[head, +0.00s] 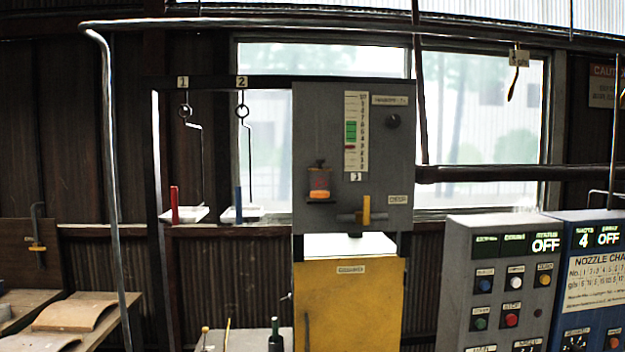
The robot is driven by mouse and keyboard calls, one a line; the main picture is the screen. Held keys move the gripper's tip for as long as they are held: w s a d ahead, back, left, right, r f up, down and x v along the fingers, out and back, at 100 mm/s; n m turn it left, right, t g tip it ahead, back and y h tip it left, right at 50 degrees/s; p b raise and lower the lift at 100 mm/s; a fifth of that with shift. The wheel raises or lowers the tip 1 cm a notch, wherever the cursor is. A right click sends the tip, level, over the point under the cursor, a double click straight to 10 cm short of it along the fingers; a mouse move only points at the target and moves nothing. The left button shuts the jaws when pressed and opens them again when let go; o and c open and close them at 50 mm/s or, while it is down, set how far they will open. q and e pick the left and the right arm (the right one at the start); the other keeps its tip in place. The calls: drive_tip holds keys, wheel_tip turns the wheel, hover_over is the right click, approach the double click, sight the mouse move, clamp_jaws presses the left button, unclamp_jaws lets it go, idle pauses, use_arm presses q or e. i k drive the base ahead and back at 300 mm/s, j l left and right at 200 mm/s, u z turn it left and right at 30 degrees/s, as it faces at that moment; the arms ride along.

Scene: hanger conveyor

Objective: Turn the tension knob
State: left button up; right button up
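A small round black knob (393,121) sits on the upper right of a grey upright panel (325,130). A small pale label (390,100) is above it; its lettering is too small to read surely. A vertical scale (356,105) with numbers and a green band is left of the knob. A red mark (350,147) sits on the scale just below the green band. Neither of my grippers is in view, and nothing touches the knob.
A yellow lever (366,210) and an orange-banded container (319,182) are lower on the panel. Hangers 1 (183,213) and 2 (242,213) hang at left. A yellow cabinet (350,300) stands below. Grey (490,232) and blue (570,225) control boxes stand right.

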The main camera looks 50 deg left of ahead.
sight(393, 120)
drive_tip(key=k+l+u, duration=0.15)
drive_tip(key=u, duration=1.55)
